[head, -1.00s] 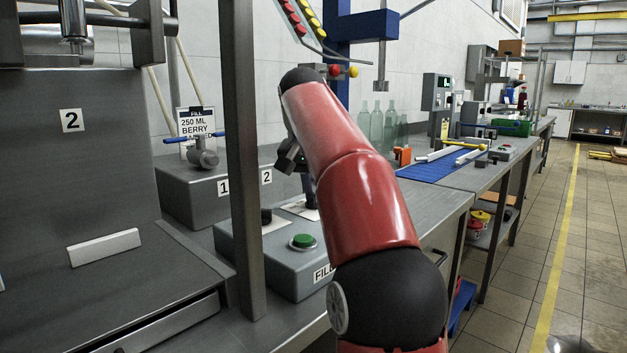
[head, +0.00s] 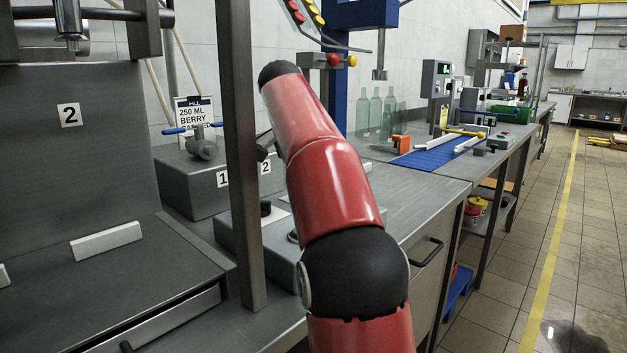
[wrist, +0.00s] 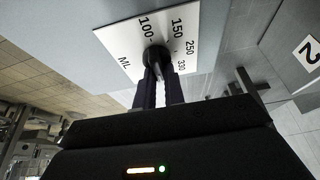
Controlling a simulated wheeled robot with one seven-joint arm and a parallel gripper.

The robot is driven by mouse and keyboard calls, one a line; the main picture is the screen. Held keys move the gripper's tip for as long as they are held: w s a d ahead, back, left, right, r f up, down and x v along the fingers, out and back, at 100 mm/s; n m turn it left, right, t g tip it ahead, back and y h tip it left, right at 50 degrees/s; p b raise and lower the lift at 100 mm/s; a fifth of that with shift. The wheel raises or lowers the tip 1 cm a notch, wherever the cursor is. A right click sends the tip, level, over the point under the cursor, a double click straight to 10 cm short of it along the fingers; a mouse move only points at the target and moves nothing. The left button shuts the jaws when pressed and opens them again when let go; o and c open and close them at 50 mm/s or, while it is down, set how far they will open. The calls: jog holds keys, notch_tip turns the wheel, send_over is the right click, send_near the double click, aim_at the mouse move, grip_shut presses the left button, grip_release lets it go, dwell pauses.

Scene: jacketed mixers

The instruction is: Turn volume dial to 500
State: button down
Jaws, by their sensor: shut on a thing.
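The volume dial is a black round knob (wrist: 156,57) on a white scale plate (wrist: 120,50) in the wrist view. The plate reads ML, 100, 150, 250 and 330; no 500 mark is readable, and part of the scale is hidden behind the knob and fingers. My gripper (wrist: 158,74) is shut on the knob, with one dark finger on each side. The knob's pointer direction is not clear.
A steel post (head: 238,150) stands close on the left. A sign (head: 192,112) reads 250 ML berry. Glass bottles (head: 375,112) stand behind; the aisle at right is open.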

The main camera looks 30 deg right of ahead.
jog(key=c, duration=1.5)
grip_release()
